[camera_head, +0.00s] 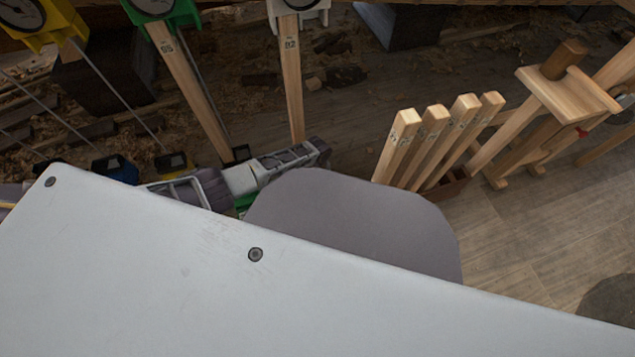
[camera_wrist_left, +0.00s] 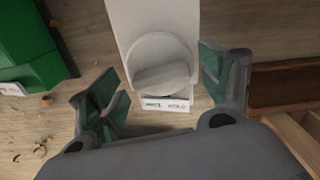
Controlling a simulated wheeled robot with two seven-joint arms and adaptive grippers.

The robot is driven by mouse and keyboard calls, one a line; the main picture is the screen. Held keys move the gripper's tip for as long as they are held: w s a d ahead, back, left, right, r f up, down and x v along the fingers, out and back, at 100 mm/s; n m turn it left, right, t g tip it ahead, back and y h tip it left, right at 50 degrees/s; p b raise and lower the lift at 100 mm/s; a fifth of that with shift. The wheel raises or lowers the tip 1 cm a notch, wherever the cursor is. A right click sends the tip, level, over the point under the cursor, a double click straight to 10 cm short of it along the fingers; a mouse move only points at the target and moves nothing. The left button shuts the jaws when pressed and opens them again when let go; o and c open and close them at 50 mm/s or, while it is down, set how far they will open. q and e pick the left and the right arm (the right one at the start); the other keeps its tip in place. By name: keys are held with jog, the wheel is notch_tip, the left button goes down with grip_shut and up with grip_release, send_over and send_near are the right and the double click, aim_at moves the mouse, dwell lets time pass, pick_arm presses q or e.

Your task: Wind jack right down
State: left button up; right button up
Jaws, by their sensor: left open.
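A white jack unit (camera_wrist_left: 150,20) with a round knob (camera_wrist_left: 165,70) shows in the left wrist view. The knob has a raised grip bar across it, and a small label strip with red and dark print sits just below. I cannot tell for certain whether this is the right jack. My left gripper (camera_wrist_left: 165,78) is open, with one green-padded finger on each side of the knob. The fingers look apart from it; their depth relative to it is unclear. In the head view a pale panel and a grey rounded part cover much of the workspace, and the left fingertips cannot be made out. My right gripper is not in view.
A green unit (camera_wrist_left: 30,45) stands left of the knob. Yellow (camera_head: 35,22), green (camera_head: 160,12) and white (camera_head: 300,8) dial heads line the top, two with wooden posts below. Several upright wooden pieces (camera_head: 435,140) and a wooden bench (camera_head: 565,95) stand right.

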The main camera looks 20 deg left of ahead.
pick_arm(q)
jog(key=shift+c, duration=0.2)
jog(key=c, duration=1)
jog(key=shift+n, duration=0.5)
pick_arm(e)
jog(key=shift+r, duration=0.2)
pick_arm(q)
jog(key=n+p, duration=0.2)
jog(key=n, duration=0.2)
jog(key=n+p, duration=0.1)
jog(key=n, duration=0.4)
jog(key=shift+n+p, duration=0.35)
jog(key=shift+n, duration=0.05)
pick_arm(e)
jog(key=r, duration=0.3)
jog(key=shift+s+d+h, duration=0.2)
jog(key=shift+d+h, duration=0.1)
pick_arm(q)
jog(key=o, duration=1)
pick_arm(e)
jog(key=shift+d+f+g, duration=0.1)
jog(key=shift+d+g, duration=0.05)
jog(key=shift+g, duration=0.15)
